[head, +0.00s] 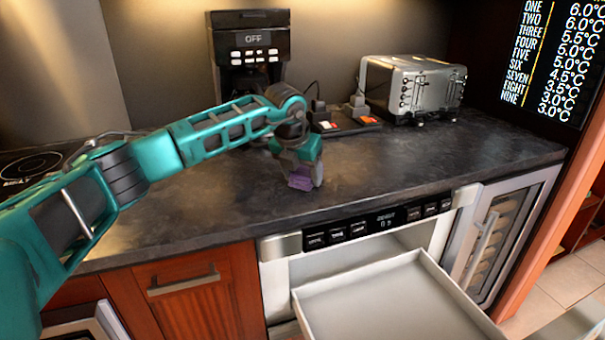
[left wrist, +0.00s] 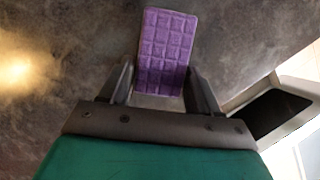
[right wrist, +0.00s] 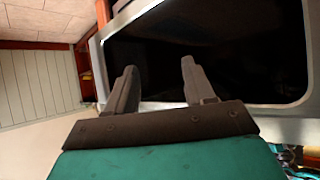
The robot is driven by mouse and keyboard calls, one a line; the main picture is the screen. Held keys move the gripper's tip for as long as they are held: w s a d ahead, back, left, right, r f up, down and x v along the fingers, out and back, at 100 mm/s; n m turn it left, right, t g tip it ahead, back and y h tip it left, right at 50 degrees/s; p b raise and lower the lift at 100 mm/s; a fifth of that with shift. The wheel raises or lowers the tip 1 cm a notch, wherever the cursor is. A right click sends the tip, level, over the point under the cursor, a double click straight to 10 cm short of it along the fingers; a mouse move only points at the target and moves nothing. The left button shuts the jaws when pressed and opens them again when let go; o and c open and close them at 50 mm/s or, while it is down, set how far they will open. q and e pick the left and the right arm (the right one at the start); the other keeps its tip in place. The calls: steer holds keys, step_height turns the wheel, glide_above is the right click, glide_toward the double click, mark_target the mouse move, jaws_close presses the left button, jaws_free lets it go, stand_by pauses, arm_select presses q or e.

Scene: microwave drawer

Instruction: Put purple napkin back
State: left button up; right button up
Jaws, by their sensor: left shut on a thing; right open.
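The purple napkin (head: 300,179) is at the fingertips of my left gripper (head: 303,172), over the dark countertop near its front edge. In the left wrist view the napkin (left wrist: 167,50) is a flat quilted rectangle between the two fingers of my left gripper (left wrist: 162,85), which is shut on it. I cannot tell whether the napkin touches the counter. My right gripper (right wrist: 160,80) is open and empty in the right wrist view, with a dark glass panel in a light frame (right wrist: 230,50) behind its fingers.
A microwave drawer (head: 390,305) stands pulled out below the counter (head: 400,165), and its visible inside is empty. A glass-door cooler (head: 505,225) is at right.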

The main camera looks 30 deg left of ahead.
arm_select(q)
steer(key=shift+f, duration=0.25)
steer(key=o, duration=1.1)
steer(key=shift+r, duration=0.1)
